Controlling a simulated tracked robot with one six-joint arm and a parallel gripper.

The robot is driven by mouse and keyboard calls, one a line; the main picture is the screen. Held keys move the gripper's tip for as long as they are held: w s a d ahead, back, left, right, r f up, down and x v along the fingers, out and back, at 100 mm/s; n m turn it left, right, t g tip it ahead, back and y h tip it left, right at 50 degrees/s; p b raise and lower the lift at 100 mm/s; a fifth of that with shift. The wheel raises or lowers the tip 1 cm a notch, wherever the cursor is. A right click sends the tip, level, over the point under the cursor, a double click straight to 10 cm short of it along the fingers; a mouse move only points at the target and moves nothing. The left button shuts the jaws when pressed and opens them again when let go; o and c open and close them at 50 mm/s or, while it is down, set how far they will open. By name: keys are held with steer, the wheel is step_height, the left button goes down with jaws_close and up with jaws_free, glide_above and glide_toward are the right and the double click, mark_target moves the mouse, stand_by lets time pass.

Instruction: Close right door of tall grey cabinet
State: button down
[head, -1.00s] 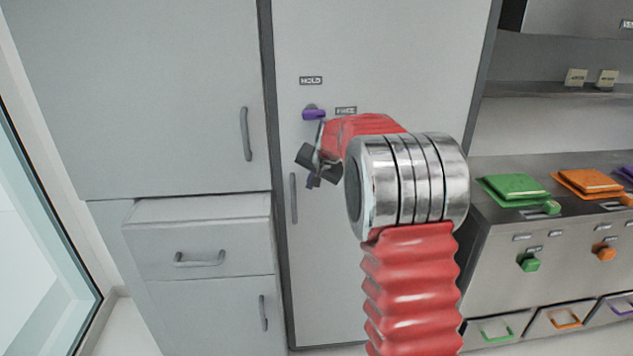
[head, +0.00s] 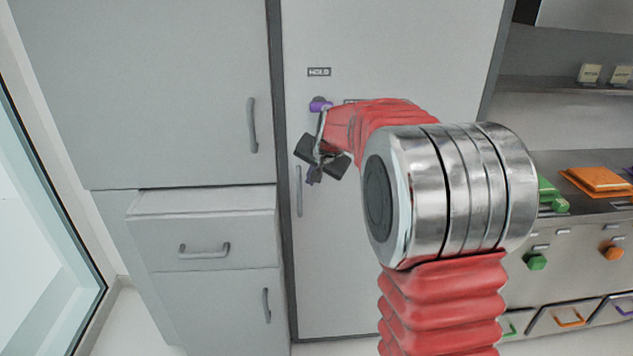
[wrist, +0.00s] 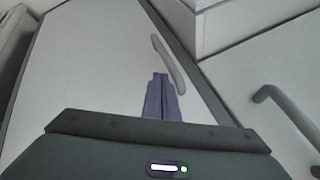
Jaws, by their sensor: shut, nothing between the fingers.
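The tall grey door (head: 390,60) fills the middle of the head view, with a slim vertical handle (head: 299,190) near its left edge. It looks about flush with its frame, but I cannot tell whether it is fully closed. My gripper (head: 313,179) is shut and empty, its purple fingertips pointing down just above and right of that handle. In the wrist view the shut fingers (wrist: 161,78) appear beside the same handle (wrist: 169,64); I cannot tell if they touch it. My arm hides part of the door.
A purple knob (head: 320,105) sits below a HOLD label (head: 319,72) on the door. To the left are a grey upper door (head: 150,90), a drawer (head: 205,235) and a lower door (head: 215,305). A counter with an orange cover (head: 598,180) stands right. Glass (head: 45,210) bounds the far left.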

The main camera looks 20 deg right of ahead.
steer(key=r, duration=0.1)
steer(key=s+a+r, duration=0.1)
steer(key=r, duration=0.1)
steer(key=s+a+r, duration=0.1)
steer(key=shift+a+r, duration=0.25)
steer(key=shift+r, duration=0.05)
steer(key=s+a+f+n+g, duration=0.25)
steer(key=s+f, duration=0.25)
steer(key=s, duration=0.3)
steer(key=s+a+n, duration=0.3)
steer(key=s+a, duration=0.1)
steer(key=s, duration=1)
steer(key=s+a+r+n, duration=0.1)
steer(key=s+a+n, duration=0.3)
steer(key=s, duration=1.1)
steer(key=shift+a+t, duration=0.45)
steer(key=shift+a, duration=0.25)
